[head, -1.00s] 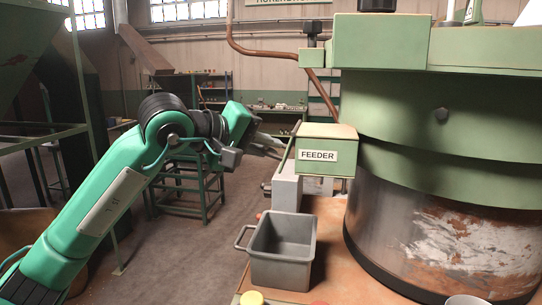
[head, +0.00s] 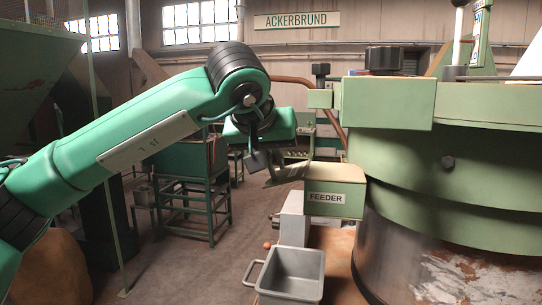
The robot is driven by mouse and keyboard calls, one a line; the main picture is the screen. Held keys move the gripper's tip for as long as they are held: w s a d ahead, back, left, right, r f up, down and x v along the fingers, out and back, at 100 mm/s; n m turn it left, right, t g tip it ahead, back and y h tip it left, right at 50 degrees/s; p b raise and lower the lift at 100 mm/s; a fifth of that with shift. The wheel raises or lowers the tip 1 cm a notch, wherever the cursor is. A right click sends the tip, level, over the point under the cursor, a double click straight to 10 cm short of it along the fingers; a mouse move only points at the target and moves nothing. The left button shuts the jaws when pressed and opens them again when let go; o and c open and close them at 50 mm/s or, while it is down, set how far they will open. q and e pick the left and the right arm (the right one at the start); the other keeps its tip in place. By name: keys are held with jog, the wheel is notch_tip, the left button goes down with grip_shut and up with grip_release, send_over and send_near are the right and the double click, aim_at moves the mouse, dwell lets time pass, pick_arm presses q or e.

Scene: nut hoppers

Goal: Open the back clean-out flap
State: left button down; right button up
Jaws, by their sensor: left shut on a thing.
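The green feeder box (head: 347,186), labelled FEEDER, sticks out to the left from the large green hopper bowl (head: 450,150). My left gripper (head: 277,168) is at the far left edge of this box, at the height of its top. It is shut on a thin piece there, which I take to be the back clean-out flap. The fingers and the flap overlap, so the flap's outline and its angle are unclear. My right gripper is not in view.
A grey bin (head: 291,272) with a handle stands on the bench below the feeder. A light grey block (head: 293,222) supports the feeder. A green metal stand (head: 190,180) is on the floor behind my arm.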

pick_arm(q)
jog(key=shift+s+d+r+m+t+y+p, duration=0.15)
jog(key=shift+d+r+m+y+p, duration=0.15)
jog(key=shift+r+m+y+p, duration=0.35)
jog(key=shift+d+r+m+t+y+p, duration=0.15)
jog(key=shift+d+r+m+y+p, duration=0.15)
jog(key=shift+y, duration=0.55)
jog(key=c, duration=1.5)
grip_release()
jog(key=shift+c, duration=0.2)
jog(key=shift+s+r, duration=0.2)
jog(key=shift+s, duration=0.05)
jog(key=b+v, duration=0.4)
jog(key=v, duration=0.9)
jog(key=shift+b, duration=0.35)
jog(key=shift+d, duration=0.1)
